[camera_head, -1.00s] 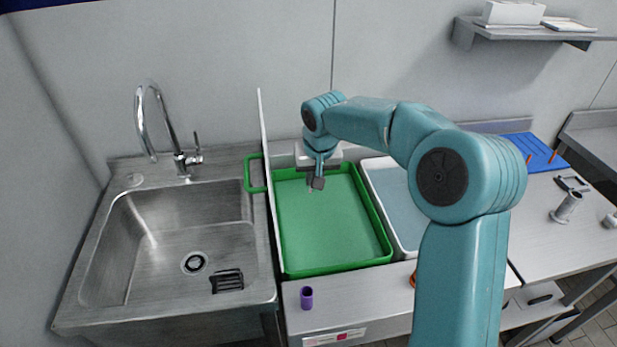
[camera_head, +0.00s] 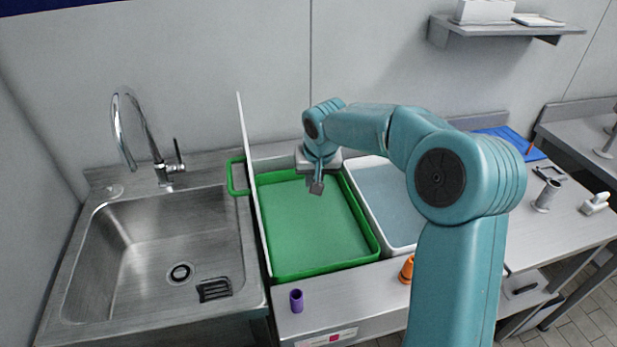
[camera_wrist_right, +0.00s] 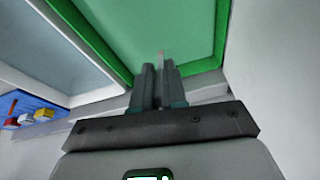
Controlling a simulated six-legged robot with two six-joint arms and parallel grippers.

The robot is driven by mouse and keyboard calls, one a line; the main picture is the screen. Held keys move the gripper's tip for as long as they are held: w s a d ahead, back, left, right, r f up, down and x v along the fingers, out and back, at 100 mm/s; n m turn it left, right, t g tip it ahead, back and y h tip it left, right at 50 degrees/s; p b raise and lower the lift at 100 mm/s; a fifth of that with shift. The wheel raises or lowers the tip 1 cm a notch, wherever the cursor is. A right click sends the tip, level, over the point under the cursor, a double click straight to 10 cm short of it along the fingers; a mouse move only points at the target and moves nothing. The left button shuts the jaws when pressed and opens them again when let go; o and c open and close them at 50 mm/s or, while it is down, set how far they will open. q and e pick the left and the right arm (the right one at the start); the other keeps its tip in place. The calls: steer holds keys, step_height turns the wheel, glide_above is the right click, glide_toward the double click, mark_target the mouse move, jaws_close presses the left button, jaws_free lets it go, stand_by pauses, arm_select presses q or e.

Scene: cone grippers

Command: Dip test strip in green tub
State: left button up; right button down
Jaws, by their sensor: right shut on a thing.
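The green tub (camera_head: 375,243) stands on the bench to the right of the sink, and its green floor fills the top of the right wrist view (camera_wrist_right: 122,70). My right gripper (camera_head: 316,187) is over the back part of the tub, pointing down. In the right wrist view its fingers (camera_wrist_right: 159,68) are close together, shut on a thin pale strip (camera_wrist_right: 160,56) that shows just past the fingertips. I take this for the test strip; it is too small to make out in the head view. I cannot tell whether its tip touches the liquid. My left gripper is not in view.
A white tub (camera_head: 402,247) with bluish contents stands right of the green tub. A thin white divider (camera_head: 250,165) rises between sink (camera_head: 165,260) and tub. A purple cylinder (camera_head: 296,300) and orange cone (camera_head: 407,269) stand in front. A blue board (camera_head: 505,138) lies far right.

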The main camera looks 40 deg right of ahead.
step_height(320, 180, down, 13)
steer(key=b, duration=1)
steer(key=shift+r, duration=0.15)
stand_by(1.5)
step_height(320, 180, up, 11)
steer(key=p, duration=0.7)
steer(key=shift+p, duration=0.3)
stand_by(1.0)
step_height(320, 180, up, 4)
steer(key=p, duration=0.3)
stand_by(0.7)
